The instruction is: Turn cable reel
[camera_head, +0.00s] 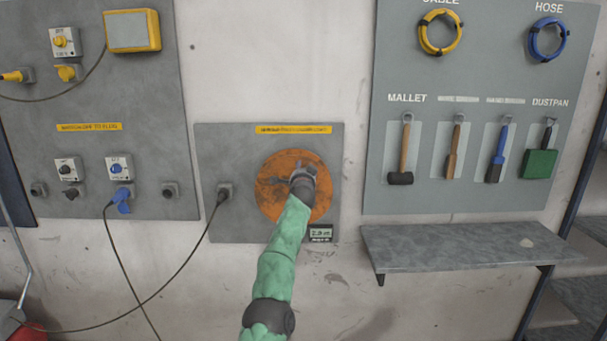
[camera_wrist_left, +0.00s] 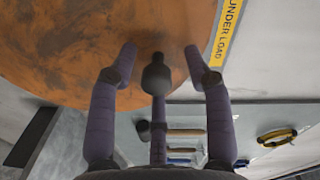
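The cable reel shows as a round orange, worn disc (camera_head: 270,189) on a grey wall panel. In the left wrist view the disc (camera_wrist_left: 70,45) fills the upper left, close to the fingers. My left gripper (camera_head: 303,178) is in front of the disc, right of its centre, and hides part of it. In the left wrist view the left gripper (camera_wrist_left: 162,57) has its outer fingers spread apart. A dark knob-like shape stands between them; I cannot tell whether it is a reel handle or the middle finger's tip. My right gripper is not in view.
A small display (camera_head: 320,233) sits below right of the disc. A black cable runs from a plug (camera_head: 224,190) on the panel's left. A grey shelf (camera_head: 450,245) juts out at the right, below the tool board (camera_head: 470,195).

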